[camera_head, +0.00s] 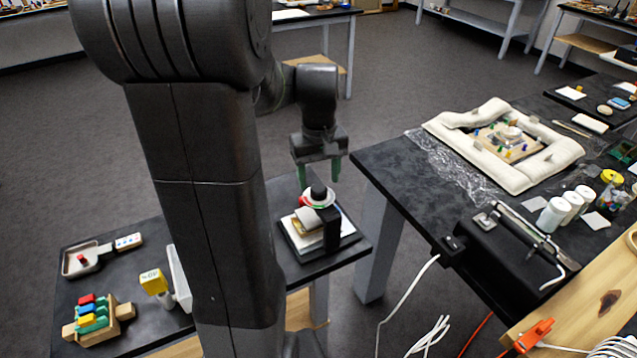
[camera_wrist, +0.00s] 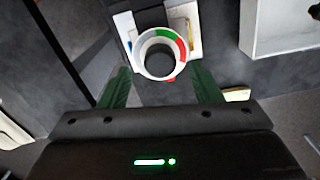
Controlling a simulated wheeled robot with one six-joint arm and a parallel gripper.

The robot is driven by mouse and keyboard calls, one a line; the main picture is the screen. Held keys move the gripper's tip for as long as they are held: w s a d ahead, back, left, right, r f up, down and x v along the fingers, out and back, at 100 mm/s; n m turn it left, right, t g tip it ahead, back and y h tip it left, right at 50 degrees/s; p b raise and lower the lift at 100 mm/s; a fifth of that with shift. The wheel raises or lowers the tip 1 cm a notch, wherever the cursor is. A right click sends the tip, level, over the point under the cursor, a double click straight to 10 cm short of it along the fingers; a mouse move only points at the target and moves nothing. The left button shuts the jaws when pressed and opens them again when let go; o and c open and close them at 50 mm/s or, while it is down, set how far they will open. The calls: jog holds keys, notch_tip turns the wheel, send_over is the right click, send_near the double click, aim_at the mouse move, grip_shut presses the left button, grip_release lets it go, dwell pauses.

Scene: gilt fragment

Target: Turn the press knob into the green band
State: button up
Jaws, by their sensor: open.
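The small press (camera_head: 331,229) stands on the low dark table, left of the larger bench. Its black knob (camera_head: 318,189) sits on top, inside a pale dial ring (camera_head: 322,203) with red and green parts. In the wrist view the dial ring (camera_wrist: 141,50) shows a green band (camera_wrist: 165,34) at the top and red to its right, with the dark knob (camera_wrist: 160,62) inside. My gripper (camera_head: 319,175) is open and empty above the knob, pointing down. Its green fingers flank the dial in the wrist view (camera_wrist: 160,72). Any pointer mark on the knob is too small to tell.
The bench (camera_head: 400,165) at the right has a padded white frame (camera_head: 545,175), a black machine (camera_head: 505,255) and white jars. The low table also holds a tray (camera_head: 85,262), a rack of coloured blocks (camera_head: 95,322) and a yellow-topped item (camera_head: 153,281). Cables hang at the front.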

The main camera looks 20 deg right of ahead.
aim_at(319, 192)
jog(key=shift+f, duration=1.45)
jog(key=shift+c, duration=0.5)
jog(key=c, duration=0.9)
jog(key=shift+m, duration=0.3)
